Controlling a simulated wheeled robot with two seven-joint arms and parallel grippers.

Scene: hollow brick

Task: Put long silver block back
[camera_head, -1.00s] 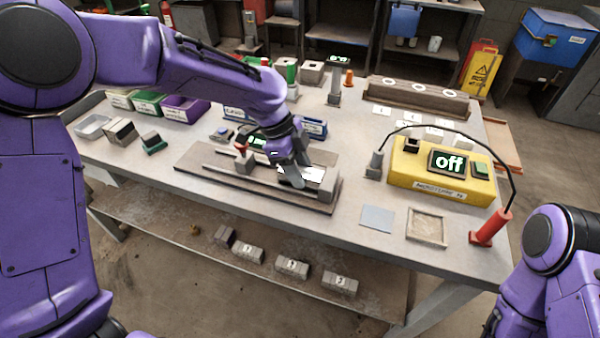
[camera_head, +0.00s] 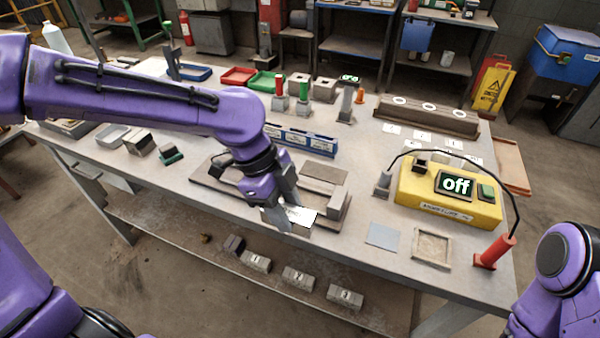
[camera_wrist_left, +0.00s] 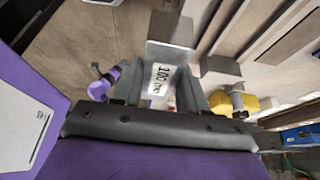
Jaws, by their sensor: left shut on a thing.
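My left gripper (camera_head: 282,218) is shut on a long silver block (camera_head: 302,215), which has a bright top in the head view. In the left wrist view the block (camera_wrist_left: 170,32) sticks out beyond the fingers, with a white label reading about "100 mm" on it. The left gripper (camera_wrist_left: 160,88) has one finger on each side of the block there. The block is at the front side of the grey clamp fixture (camera_head: 338,207), near the table's front edge. The arm hides part of the fixture. Of my right arm only a link shows; its gripper is out of view.
A yellow box (camera_head: 450,197) reading "off" stands right, with a cable to a red cylinder (camera_head: 494,252). A blue-grey square (camera_head: 382,235) and a shallow frame (camera_head: 432,247) lie in front. Several numbered blocks (camera_head: 298,277) sit on the lower shelf.

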